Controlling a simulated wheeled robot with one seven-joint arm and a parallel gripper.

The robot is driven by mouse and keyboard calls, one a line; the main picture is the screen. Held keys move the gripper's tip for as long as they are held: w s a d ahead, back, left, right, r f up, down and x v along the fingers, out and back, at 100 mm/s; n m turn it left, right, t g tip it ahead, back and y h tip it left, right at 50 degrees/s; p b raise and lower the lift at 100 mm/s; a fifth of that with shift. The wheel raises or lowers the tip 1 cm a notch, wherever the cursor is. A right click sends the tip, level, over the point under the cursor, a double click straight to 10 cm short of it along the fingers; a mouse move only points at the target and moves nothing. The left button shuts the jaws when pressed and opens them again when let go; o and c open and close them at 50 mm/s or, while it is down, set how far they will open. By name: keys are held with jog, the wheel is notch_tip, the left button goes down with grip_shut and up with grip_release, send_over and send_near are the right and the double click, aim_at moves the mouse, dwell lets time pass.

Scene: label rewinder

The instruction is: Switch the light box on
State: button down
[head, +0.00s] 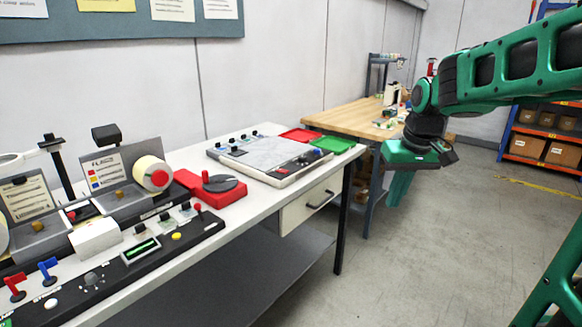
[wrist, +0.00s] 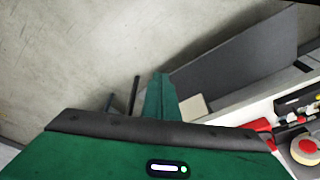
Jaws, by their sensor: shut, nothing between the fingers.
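The light box (head: 268,156) is a flat, pale-topped panel on the white bench. Several small dark controls with blue bits run along its back left edge. Small dark, red and blue pieces sit at its front right edge. Its top looks pale grey; I cannot tell which control is the switch. My gripper (head: 394,202) is green, shut and empty, and points down. It hangs over the floor to the right of the bench, well apart from the light box. In the wrist view the gripper (wrist: 161,92) shows against floor and shelf; the light box is not recognisable there.
Red (head: 300,134) and green (head: 332,144) trays lie behind the light box. A red base with a dark disc (head: 216,184) and the rewinder with its label roll (head: 152,173) stand to the left. A drawer (head: 308,205) is under the bench. A wooden table (head: 350,116) stands behind.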

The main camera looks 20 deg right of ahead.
jog(key=w+a+r+n+t+y, duration=0.1)
jog(key=w+a+n, duration=0.2)
jog(key=w, duration=0.8)
jog(key=w+a+r+n+t+y, duration=0.1)
jog(key=w+a, duration=0.4)
jog(key=w, duration=0.6)
jog(key=w+a+r+n+t+y, duration=0.1)
jog(key=w+a+r+n+y, duration=0.1)
jog(key=w, duration=1)
jog(key=a+r+n, duration=0.1)
jog(key=a+n, duration=0.1)
jog(key=a, duration=0.1)
jog(key=shift+n+t, duration=0.3)
jog(key=shift+n, duration=0.1)
jog(key=shift+w, duration=0.1)
